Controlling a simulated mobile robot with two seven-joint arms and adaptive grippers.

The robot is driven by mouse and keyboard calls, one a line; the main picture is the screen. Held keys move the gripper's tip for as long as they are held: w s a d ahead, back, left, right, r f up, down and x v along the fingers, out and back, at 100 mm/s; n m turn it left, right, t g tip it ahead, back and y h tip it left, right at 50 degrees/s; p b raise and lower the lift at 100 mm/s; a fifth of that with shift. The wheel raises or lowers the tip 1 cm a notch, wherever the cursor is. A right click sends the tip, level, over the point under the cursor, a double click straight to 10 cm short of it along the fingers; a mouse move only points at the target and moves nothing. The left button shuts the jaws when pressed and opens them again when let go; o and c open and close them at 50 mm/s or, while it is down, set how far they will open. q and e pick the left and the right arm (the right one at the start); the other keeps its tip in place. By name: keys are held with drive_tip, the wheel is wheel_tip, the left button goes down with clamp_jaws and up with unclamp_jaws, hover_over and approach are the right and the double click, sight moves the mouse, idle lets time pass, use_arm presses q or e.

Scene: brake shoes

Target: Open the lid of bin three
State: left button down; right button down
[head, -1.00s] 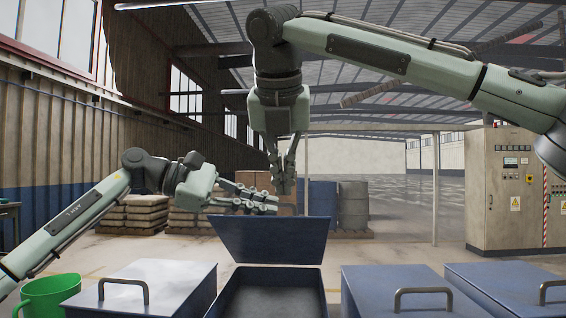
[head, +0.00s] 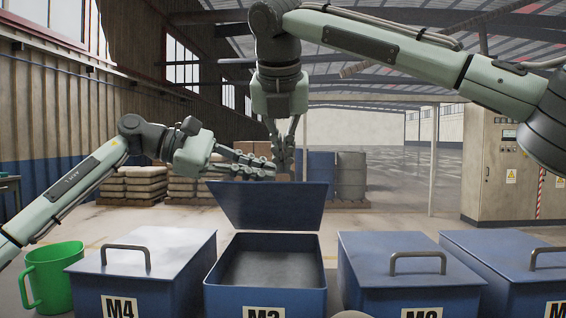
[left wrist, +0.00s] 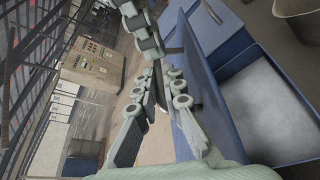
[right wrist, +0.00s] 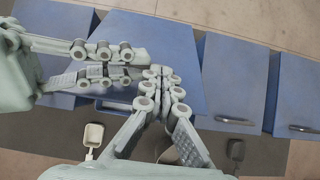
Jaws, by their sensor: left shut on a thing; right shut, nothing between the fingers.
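The open bin (head: 314,297) stands in the middle of the head view, its label cut off by the picture's bottom edge. Its blue lid (head: 268,207) stands raised at the back, leaning away. My left gripper (head: 262,168) is at the lid's top edge, shut on the lid's handle, which the lid hides in the head view. In the left wrist view the lid (left wrist: 207,85) runs beside the fingers. My right gripper (head: 283,176) points down, shut and empty, beside the left fingertips above the lid; it also shows in the right wrist view (right wrist: 160,75).
A closed bin marked M4 (head: 180,240) stands left, with a handle on its lid. Closed bins (head: 400,250) and (head: 520,262) stand right. A green mug-like container (head: 55,280) is at far left. Pallets, drums and a control cabinet (head: 500,170) stand behind.

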use_arm(q)
drive_tip(key=c, duration=1.6)
unclamp_jaws()
drive_tip(key=shift+w+a+f, duration=0.1)
drive_tip(key=shift+w+f, duration=0.05)
drive_tip(key=shift+f, duration=0.15)
drive_tip(key=shift+c, duration=0.2)
